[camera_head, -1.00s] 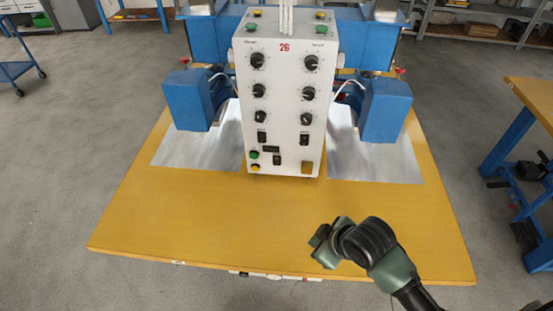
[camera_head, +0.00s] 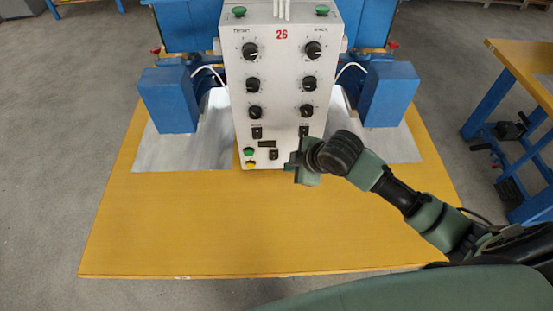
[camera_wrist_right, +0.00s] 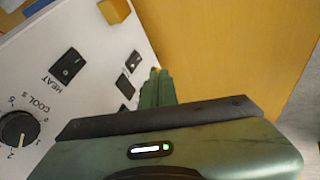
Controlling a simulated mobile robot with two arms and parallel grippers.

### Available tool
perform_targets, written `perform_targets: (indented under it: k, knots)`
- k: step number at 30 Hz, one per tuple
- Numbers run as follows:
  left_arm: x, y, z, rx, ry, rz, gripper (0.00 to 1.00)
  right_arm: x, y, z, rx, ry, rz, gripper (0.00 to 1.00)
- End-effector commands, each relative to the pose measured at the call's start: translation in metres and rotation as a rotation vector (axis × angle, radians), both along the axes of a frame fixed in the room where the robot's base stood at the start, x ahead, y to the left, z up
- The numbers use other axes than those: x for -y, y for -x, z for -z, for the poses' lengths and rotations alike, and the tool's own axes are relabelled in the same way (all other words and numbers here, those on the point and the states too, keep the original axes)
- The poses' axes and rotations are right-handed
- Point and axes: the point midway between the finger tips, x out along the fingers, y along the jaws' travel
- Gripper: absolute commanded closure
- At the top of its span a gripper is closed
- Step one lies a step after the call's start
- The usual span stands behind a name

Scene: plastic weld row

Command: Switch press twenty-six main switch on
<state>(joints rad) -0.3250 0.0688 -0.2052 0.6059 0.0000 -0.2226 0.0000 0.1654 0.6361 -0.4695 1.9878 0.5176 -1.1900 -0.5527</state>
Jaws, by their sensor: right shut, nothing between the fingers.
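The white control box (camera_head: 282,60) of press 26 stands on the yellow table, its red number near the top. Its front has black rocker switches: an upper right one (camera_head: 304,130), labelled HEAT in the wrist view (camera_wrist_right: 68,66), an upper left one (camera_head: 257,132) and a lower middle one (camera_head: 273,154), also in the wrist view (camera_wrist_right: 135,60). No main-switch label is readable. My right gripper (camera_head: 291,162) is shut and empty at the panel's lower right; its fingertips show in the wrist view (camera_wrist_right: 157,72). Contact with the panel cannot be told. My left gripper is out of view.
Black knobs (camera_head: 313,50) line the panel above the rockers. A brass-coloured block (camera_wrist_right: 115,10) is at the panel's lower corner. Blue press housings (camera_head: 388,95) flank the box. The yellow tabletop (camera_head: 190,225) in front is clear.

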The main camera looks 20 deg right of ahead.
Motion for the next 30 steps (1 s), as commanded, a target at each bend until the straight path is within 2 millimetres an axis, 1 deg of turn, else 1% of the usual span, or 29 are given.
perform_targets:
  k: [6, 9, 11, 16, 18, 21, 26, 30]
  knots:
    - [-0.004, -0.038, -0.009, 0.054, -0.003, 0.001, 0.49, -0.009, -0.019, 0.029, -0.004, -0.002, 0.002, 1.00]
    - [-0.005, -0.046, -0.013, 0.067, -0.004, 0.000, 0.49, -0.013, -0.030, 0.045, -0.003, -0.001, 0.003, 1.00]
    - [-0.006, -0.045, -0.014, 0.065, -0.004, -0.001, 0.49, -0.016, -0.035, 0.054, -0.004, -0.001, 0.002, 1.00]
    - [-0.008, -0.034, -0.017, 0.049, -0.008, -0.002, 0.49, -0.022, -0.051, 0.077, -0.002, 0.001, 0.001, 1.00]
    - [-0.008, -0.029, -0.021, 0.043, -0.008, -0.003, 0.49, -0.017, -0.063, 0.075, 0.000, 0.001, 0.003, 1.00]
    - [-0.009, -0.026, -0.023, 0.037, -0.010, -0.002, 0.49, -0.014, -0.074, 0.077, 0.000, 0.001, 0.002, 1.00]
    - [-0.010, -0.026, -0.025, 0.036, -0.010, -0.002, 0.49, -0.010, -0.084, 0.080, 0.000, 0.002, 0.001, 1.00]
    - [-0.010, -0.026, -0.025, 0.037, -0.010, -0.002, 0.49, -0.010, -0.087, 0.081, 0.001, 0.002, 0.000, 1.00]
